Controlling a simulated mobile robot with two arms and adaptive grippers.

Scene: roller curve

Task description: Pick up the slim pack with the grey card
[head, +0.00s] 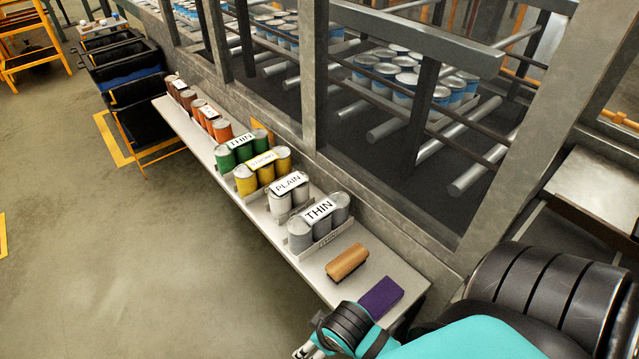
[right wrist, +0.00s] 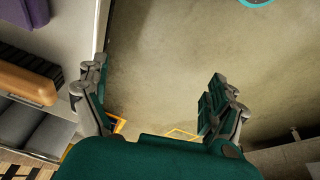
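The nearest pack (head: 320,226) on the shelf holds grey cans in a grey tray under a card reading THIN. Beside it, farther along, a paler grey-white pack (head: 288,193) has a card reading PLAIN. A green pack (head: 241,149) behind the yellow one also has a card reading THIN. My right gripper (right wrist: 158,98) is open and empty over the floor beside the shelf. Grey cans (right wrist: 45,130) lie left of it in the right wrist view. In the head view only part of it shows at the bottom edge. My left gripper is out of view.
A wooden brush (head: 347,262) and a purple block (head: 381,296) lie at the shelf's near end. A yellow pack (head: 262,172) and orange and brown packs stand farther along. A metal frame rises behind the narrow shelf (head: 313,273). The floor in front is clear.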

